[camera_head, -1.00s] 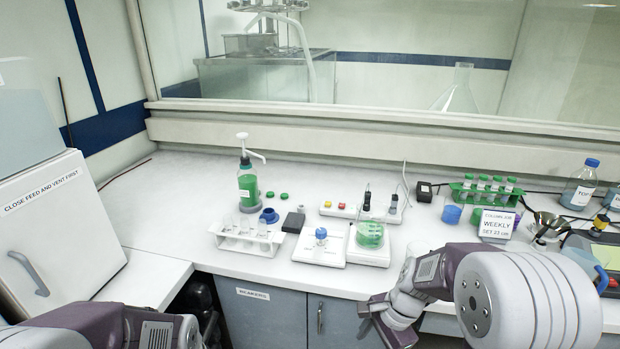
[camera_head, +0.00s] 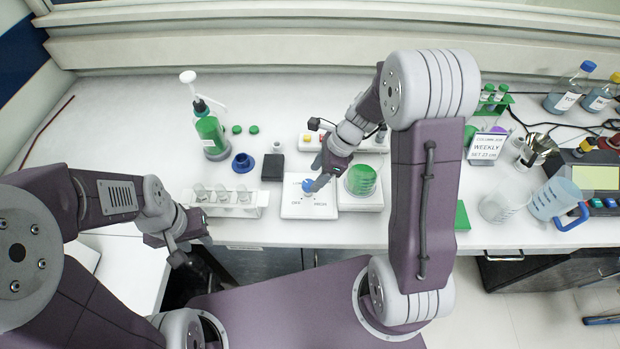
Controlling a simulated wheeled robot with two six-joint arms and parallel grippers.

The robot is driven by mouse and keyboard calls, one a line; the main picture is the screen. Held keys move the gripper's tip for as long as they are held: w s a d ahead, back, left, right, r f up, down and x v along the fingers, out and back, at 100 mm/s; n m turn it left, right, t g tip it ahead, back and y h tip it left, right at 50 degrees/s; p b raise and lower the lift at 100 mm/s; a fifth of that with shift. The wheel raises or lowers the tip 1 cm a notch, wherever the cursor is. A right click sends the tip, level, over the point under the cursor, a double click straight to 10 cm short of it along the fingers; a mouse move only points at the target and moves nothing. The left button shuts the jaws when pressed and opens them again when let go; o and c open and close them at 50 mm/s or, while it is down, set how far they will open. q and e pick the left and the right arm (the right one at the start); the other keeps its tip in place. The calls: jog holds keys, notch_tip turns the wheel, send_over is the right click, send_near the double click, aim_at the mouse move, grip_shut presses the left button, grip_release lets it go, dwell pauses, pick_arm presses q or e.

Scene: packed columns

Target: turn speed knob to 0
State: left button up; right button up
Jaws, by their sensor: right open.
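A blue knob (camera_head: 307,186) sits on top of a small white unit (camera_head: 296,209) with faint lettering along its front. My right gripper (camera_head: 319,178) is open and reaches down from the upper right, its fingertips close beside the knob. I cannot tell whether a finger touches the knob, and the pointer's setting is too small to read. My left gripper (camera_head: 184,249) is at the front edge of the bench, apart from the knob, and its jaw opening is unclear.
A beaker of green liquid (camera_head: 361,181) stands on a white plate unit just right of the knob. A tube rack (camera_head: 248,205), black block (camera_head: 272,167) and green pump bottle (camera_head: 211,137) are to the left. A switch strip (camera_head: 373,145) lies behind.

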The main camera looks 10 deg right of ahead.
aim_at(309, 183)
jog(key=x, duration=0.2)
jog(key=w+x, duration=0.1)
jog(key=x, duration=0.1)
jog(key=shift+f, duration=0.3)
jog(key=shift+s+a, duration=0.1)
jog(key=shift+s, duration=0.2)
jog(key=shift+w, duration=0.15)
grip_shut()
pick_arm(q)
jog(key=shift+w+f, duration=0.35)
jog(key=shift+r, duration=0.15)
